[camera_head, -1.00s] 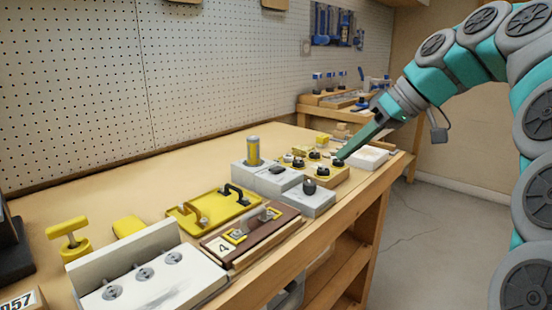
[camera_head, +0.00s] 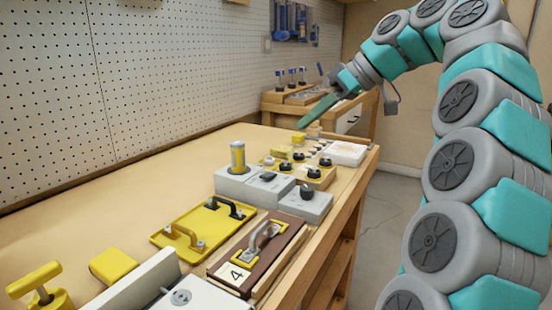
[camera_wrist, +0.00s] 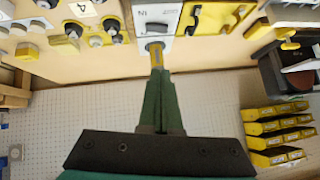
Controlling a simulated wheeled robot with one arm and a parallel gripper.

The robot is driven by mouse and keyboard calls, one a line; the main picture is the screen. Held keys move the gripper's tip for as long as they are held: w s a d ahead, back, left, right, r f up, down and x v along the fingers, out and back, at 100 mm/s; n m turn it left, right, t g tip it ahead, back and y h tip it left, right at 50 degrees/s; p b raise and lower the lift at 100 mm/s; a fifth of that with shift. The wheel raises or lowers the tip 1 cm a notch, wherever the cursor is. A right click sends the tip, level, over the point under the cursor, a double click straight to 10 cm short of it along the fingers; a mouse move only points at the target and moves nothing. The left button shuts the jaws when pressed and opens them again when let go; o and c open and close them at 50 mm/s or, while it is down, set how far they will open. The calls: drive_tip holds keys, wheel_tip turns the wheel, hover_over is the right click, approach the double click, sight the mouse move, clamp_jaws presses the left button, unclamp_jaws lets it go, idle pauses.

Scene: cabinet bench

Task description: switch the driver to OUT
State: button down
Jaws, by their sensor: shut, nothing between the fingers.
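A grey block (camera_head: 231,181) with an upright yellow cylinder (camera_head: 238,156) stands mid-bench, with a dark switch (camera_head: 268,177) on the grey top beside it. The wrist view shows the switch (camera_wrist: 157,27) close up, with upside-down lettering that seems to read IN. The yellow cylinder (camera_wrist: 155,50) is there too, just beyond my fingertips in the picture. I cannot tell for certain which part is the driver. My green gripper (camera_head: 303,122) is shut and empty, above the bench beyond the block. In the wrist view my gripper (camera_wrist: 158,72) points towards the cylinder; contact is unclear.
A yellow tray (camera_head: 190,245) and a brown board (camera_head: 240,265) with handles lie nearer. Pegboard (camera_head: 150,80) lines the back. Bare bench lies left.

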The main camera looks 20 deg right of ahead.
drive_tip(key=shift+a+f, duration=0.1)
drive_tip(key=shift+a, duration=0.05)
drive_tip(key=b, duration=0.3)
hover_over(268, 176)
drive_tip(key=d, duration=0.2)
wheel_tip(268, 176, down, 7)
drive_tip(key=shift+s+r, duration=0.1)
drive_tip(key=shift+r, duration=0.1)
drive_tip(key=shift+a+f, duration=0.15)
drive_tip(key=shift+f, duration=0.15)
drive_tip(key=shift+s+a+f, duration=0.15)
drive_tip(key=shift+f, duration=1.55)
